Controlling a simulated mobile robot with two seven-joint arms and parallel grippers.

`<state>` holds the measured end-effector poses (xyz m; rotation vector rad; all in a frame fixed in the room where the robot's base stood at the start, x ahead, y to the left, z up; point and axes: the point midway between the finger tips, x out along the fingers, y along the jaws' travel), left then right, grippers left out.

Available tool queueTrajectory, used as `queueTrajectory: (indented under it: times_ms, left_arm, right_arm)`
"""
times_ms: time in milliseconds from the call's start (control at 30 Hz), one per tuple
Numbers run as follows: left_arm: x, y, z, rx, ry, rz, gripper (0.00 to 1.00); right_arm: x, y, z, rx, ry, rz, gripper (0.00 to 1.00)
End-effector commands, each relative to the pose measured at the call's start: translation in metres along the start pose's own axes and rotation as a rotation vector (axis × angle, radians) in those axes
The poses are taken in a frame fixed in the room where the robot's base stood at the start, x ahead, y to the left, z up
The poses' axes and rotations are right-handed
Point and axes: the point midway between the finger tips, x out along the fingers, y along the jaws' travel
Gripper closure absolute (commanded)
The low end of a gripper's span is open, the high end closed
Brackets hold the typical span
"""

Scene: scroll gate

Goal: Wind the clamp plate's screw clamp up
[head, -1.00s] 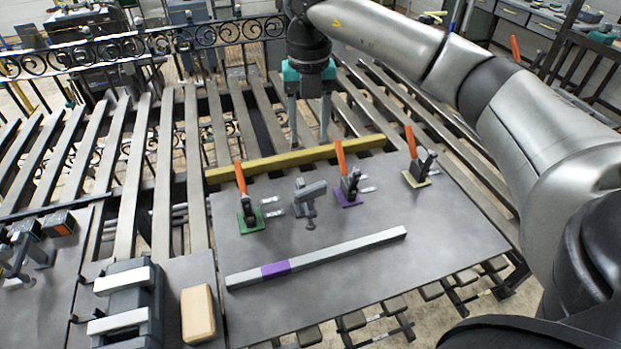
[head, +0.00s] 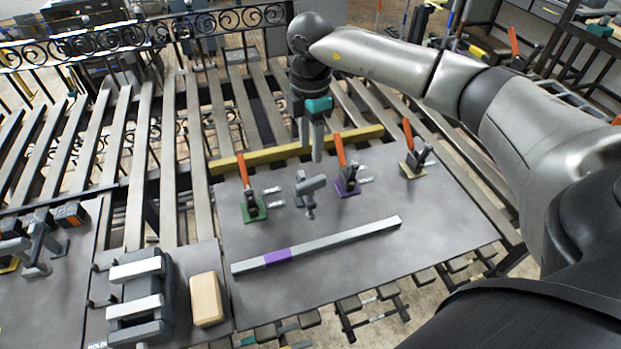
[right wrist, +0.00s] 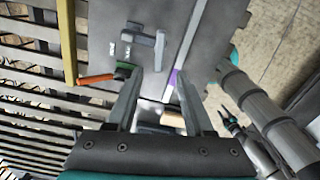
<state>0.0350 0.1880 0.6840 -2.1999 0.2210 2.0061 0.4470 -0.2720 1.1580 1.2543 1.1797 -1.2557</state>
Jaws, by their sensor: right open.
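The grey screw clamp (head: 311,187) stands on the dark clamp plate (head: 365,260), between a green-based toggle clamp (head: 252,208) and a purple-based one (head: 346,182). It also shows beyond my fingers in the right wrist view (right wrist: 148,42). My right gripper (head: 310,152) is open and empty, above and behind the screw clamp, close to the yellow bar. In the right wrist view its two fingers (right wrist: 160,75) are apart with nothing held. I cannot tell the exact height of the fingertips over the plate.
The yellow bar (head: 235,161) lies along the plate's back edge. A grey bar with a purple band (head: 335,241) lies in front of the clamps. A yellow-based toggle clamp (head: 413,164) stands at right. A wooden block (head: 207,299) and a grey vise-like fixture (head: 140,300) are at left.

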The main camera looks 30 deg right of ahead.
Motion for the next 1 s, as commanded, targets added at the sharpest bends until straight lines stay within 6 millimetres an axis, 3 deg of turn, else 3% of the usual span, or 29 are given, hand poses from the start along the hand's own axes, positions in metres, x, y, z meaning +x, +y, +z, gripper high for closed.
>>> queueTrajectory:
  times_ms: [300,500,700,1000]
  left_arm:
    - [-0.008,0.0,-0.001,0.0,0.0,0.0,0.5]
    - [-0.008,0.0,-0.001,0.0,0.0,0.0,0.5]
    - [-0.008,0.0,-0.001,0.0,0.0,0.0,0.5]
    - [-0.008,0.0,-0.001,0.0,0.0,0.0,0.5]
  right_arm:
    - [0.07,-0.001,-0.001,-0.002,0.0,-0.004,0.47]
    - [0.103,0.0,-0.001,-0.002,0.001,-0.002,0.47]
    - [0.118,0.0,0.0,-0.003,0.0,0.0,0.47]
    - [0.119,0.0,0.0,-0.003,0.0,0.001,0.49]
